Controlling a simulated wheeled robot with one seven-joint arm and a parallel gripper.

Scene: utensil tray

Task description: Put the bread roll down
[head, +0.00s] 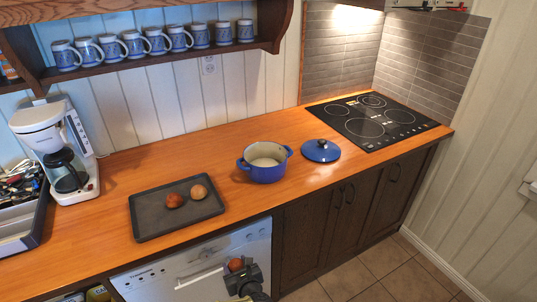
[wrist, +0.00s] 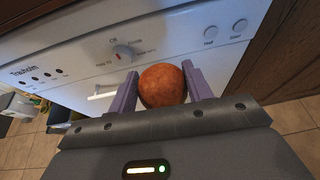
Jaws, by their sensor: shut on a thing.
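My gripper (wrist: 162,88) is shut on a round, reddish-brown bread roll (wrist: 163,85), which sits between its two purple fingers in the wrist view. In the head view my gripper (head: 240,270) shows low in front of the white dishwasher, below the counter edge, with the roll (head: 236,264) at its tip. A dark tray (head: 150,222) lies on the wooden counter (head: 300,205) above and to the left of my gripper. Two rolls lie in the tray: a reddish one (head: 174,201) and a lighter brown one (head: 198,192).
A blue pot (head: 266,172) stands open on the counter, with its blue lid (head: 320,151) beside it. A coffee maker (head: 60,150) and a utensil tray (head: 30,225) are at the left. The black cooktop (head: 375,120) is at the right.

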